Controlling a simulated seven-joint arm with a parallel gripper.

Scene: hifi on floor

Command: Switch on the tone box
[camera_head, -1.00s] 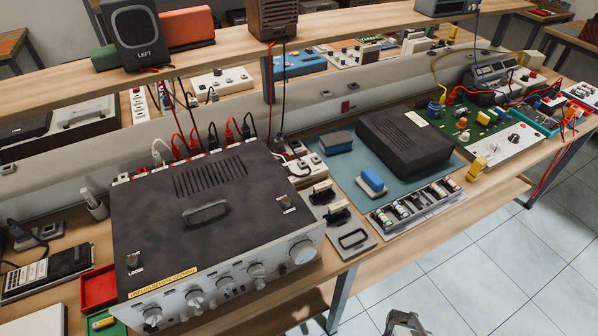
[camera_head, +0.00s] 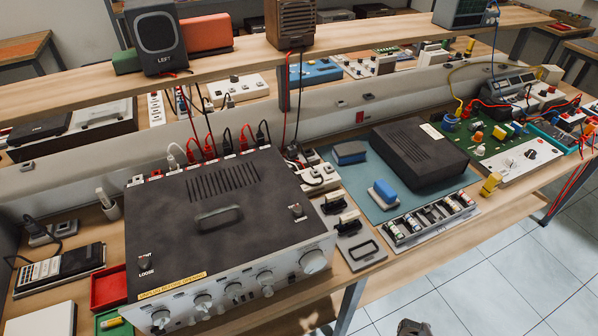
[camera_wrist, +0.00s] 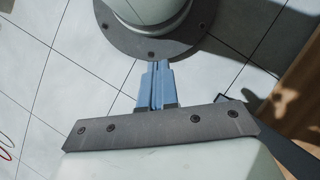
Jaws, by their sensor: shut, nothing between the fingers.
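My gripper (camera_wrist: 157,68) shows in the wrist view, its two blue-grey fingers together with nothing between them. It is over the tiled floor beside a round grey base of mine, apart from the bench things. I read no label that says tone box. One candidate is the white panel with a dark knob (camera_head: 517,160) beside a green circuit board, at the right of the bench; its switch is too small to read. The large black-topped amplifier (camera_head: 222,230) with silver front knobs stands at left centre. In the head view only a dark bit of my arm shows at the bottom edge.
A black box (camera_head: 420,151) sits on a teal mat (camera_head: 379,208) mid-bench, with a battery tray (camera_head: 430,219) in front. Cables run behind the amplifier. A shelf (camera_head: 365,35) with speakers crosses above the bench. The floor (camera_head: 480,285) at front right is clear.

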